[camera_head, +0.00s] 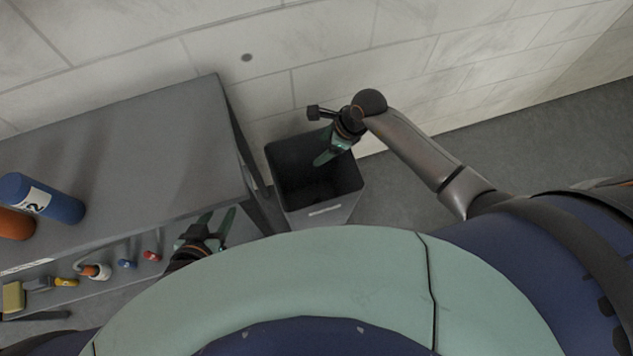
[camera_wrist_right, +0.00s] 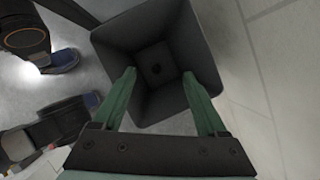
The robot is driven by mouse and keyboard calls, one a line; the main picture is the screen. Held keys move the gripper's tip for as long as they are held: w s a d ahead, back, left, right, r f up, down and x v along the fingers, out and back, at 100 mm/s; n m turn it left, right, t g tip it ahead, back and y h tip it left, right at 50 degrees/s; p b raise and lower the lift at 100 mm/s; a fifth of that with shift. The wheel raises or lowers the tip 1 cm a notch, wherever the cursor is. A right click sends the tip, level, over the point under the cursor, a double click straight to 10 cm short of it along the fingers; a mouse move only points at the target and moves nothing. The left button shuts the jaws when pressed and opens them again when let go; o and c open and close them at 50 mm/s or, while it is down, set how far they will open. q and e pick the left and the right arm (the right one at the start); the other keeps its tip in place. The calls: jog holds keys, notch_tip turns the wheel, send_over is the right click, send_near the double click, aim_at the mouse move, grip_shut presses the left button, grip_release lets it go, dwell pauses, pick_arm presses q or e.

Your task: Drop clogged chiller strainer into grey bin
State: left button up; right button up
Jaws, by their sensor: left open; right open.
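The grey bin (camera_head: 340,208) stands on the floor against the wall, right of the grey table; it also shows from above in the right wrist view (camera_wrist_right: 205,55). My right gripper (camera_head: 322,160) is over the bin's opening, its green fingers apart with nothing between them. In the right wrist view the gripper (camera_wrist_right: 158,76) points down into the bin. A small dark round thing (camera_wrist_right: 156,68) lies on the bin's floor; it may be the clogged strainer, but I cannot tell. My left gripper (camera_head: 216,222) is open and empty near the table's front right corner.
The grey table (camera_head: 150,150) at left holds a blue cylinder (camera_head: 42,198) and an orange one (camera_head: 15,224). The wall is close behind the bin; floor at right is clear.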

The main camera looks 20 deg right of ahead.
jog(key=p+v, duration=0.2)
jog(key=v, duration=0.8)
jog(key=shift+r, duration=0.35)
